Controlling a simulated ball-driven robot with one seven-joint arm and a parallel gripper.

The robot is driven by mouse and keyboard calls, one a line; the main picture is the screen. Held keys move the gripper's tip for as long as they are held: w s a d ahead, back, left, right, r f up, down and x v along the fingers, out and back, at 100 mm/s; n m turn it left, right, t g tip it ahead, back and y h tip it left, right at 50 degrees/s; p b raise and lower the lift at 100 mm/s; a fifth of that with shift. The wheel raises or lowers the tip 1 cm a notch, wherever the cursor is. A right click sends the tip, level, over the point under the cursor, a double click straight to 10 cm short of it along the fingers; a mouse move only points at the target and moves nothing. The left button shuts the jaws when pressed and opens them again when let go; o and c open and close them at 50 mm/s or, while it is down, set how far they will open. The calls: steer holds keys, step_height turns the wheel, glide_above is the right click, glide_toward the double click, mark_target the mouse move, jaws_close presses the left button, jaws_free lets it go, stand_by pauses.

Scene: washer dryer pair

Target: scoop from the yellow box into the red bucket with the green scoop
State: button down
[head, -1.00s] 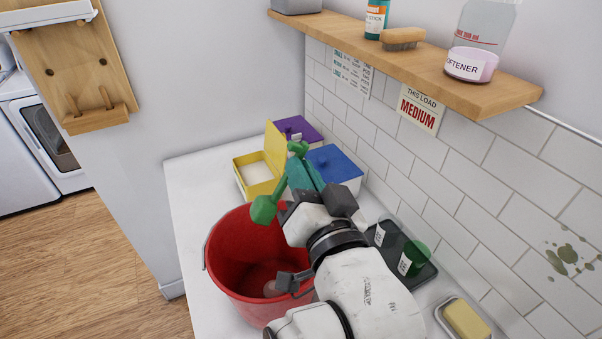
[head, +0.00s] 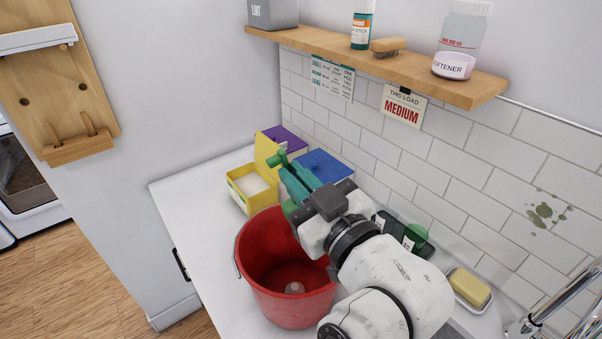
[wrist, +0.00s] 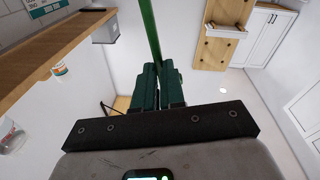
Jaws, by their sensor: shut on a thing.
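My gripper (head: 298,179) is shut on the green scoop (head: 278,158), whose end sticks out past the fingers in the head view. In the wrist view the fingers (wrist: 158,85) close on the scoop's green handle (wrist: 149,35). The scoop's bowl is mostly hidden behind my gripper in the head view. A small pale patch shows at the bucket's bottom.
A blue-lidded box (head: 325,166) and a purple-lidded box (head: 287,141) stand beside the yellow box. A wooden shelf (head: 420,77) overhangs the counter. The counter's left side is clear.

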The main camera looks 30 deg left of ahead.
steer(key=s+a+f+n+g+b, duration=0.1)
steer(key=s+a+f+n+b, duration=0.35)
steer(key=s+n+b, duration=0.55)
steer(key=shift+w+d+r+n+p, duration=0.15)
steer(key=shift+w+r+n+p, duration=0.3)
steer(key=shift+r+p, duration=0.35)
steer(key=shift+w+d+r+n+p, duration=0.1)
steer(key=shift+w+r+n+p, duration=0.35)
steer(key=shift+r+p, duration=0.3)
steer(key=shift+w+d+r+n+p, duration=0.15)
steer(key=shift+w+r+n+p, duration=0.15)
steer(key=shift+w+r+p, duration=0.35)
